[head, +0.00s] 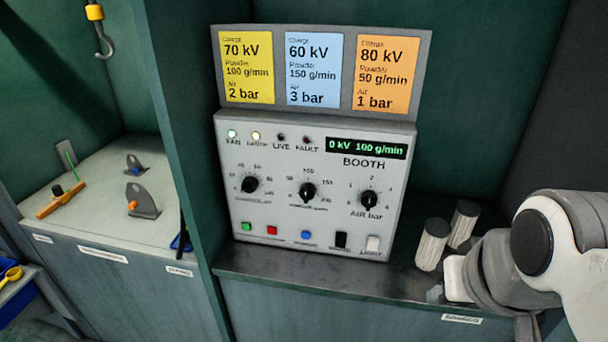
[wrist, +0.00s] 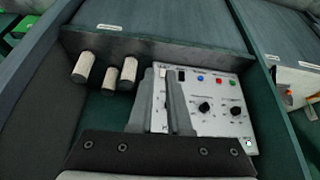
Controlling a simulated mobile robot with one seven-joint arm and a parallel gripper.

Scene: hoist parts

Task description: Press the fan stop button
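The booth control panel (head: 325,215) stands upright in the head view. Along its lower edge are a green button (head: 246,226), a red button (head: 272,231) and a blue button (head: 306,235). The lettering by the buttons is too small to read. The wrist view shows the panel upside down, with the red button (wrist: 219,81) and the green button (wrist: 233,83) right of my fingers. My gripper (wrist: 159,72) is empty, with a narrow gap between its fingers.
Two pale cylinders (head: 432,244) (head: 464,224) stand right of the panel, close to my arm; the wrist view shows three. Black dials (head: 308,191) and switches (head: 341,240) sit near the buttons. A green partition (head: 187,150) stands at left. The ledge before the panel is clear.

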